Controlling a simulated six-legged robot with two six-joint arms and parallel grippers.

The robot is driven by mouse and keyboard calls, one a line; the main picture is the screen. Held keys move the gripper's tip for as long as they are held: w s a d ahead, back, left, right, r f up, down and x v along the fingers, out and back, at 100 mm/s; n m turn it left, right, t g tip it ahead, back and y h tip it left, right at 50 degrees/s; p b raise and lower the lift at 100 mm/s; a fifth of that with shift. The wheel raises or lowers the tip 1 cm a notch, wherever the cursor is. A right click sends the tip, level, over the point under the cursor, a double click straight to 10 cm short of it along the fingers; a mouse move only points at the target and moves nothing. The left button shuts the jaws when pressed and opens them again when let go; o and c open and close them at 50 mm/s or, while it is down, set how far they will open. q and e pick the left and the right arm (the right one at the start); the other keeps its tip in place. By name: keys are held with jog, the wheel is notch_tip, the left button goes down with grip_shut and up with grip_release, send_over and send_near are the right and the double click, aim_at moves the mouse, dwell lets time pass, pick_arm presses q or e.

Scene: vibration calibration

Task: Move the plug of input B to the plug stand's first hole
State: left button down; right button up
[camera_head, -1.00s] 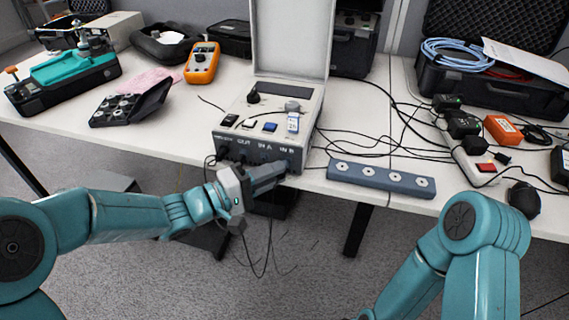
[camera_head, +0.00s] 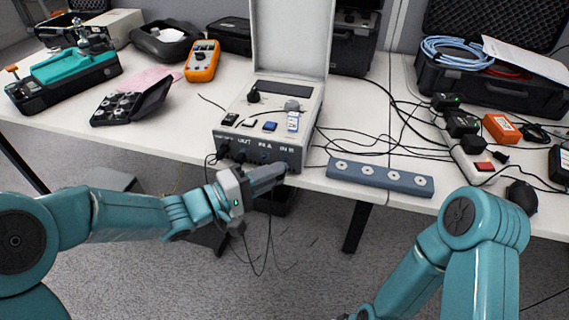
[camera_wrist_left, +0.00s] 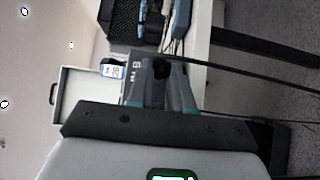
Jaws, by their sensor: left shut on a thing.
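The grey calibration unit (camera_head: 262,128) stands at the table's front edge with its lid up. Its front panel carries sockets labelled OUT, IN A and IN B. My left gripper (camera_head: 282,169) is at the IN B end of that panel, shut on the plug of input B. The dark plug (camera_wrist_left: 162,68) shows between the fingertips (camera_wrist_left: 160,88) in the left wrist view, with a black cable leading right. I cannot tell whether it is still seated in its socket. The blue-grey plug stand (camera_head: 343,170), with several white-ringed holes, lies right of the unit. My right gripper is out of view.
Thin black cables (camera_head: 352,142) cross the table behind the plug stand. A power strip (camera_head: 473,166) with adapters and an orange box (camera_head: 501,128) lie to the right. An orange multimeter (camera_head: 202,62) and a black tray (camera_head: 130,103) are on the left. Loose cables hang below the unit.

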pick_arm(q)
jog(key=shift+s, duration=0.15)
jog(key=shift+s+a+p, duration=0.25)
jog(key=shift+s+a, duration=0.05)
jog(key=shift+s, duration=0.5)
jog(key=shift+s+a+p, duration=0.25)
jog(key=shift+s, duration=0.5)
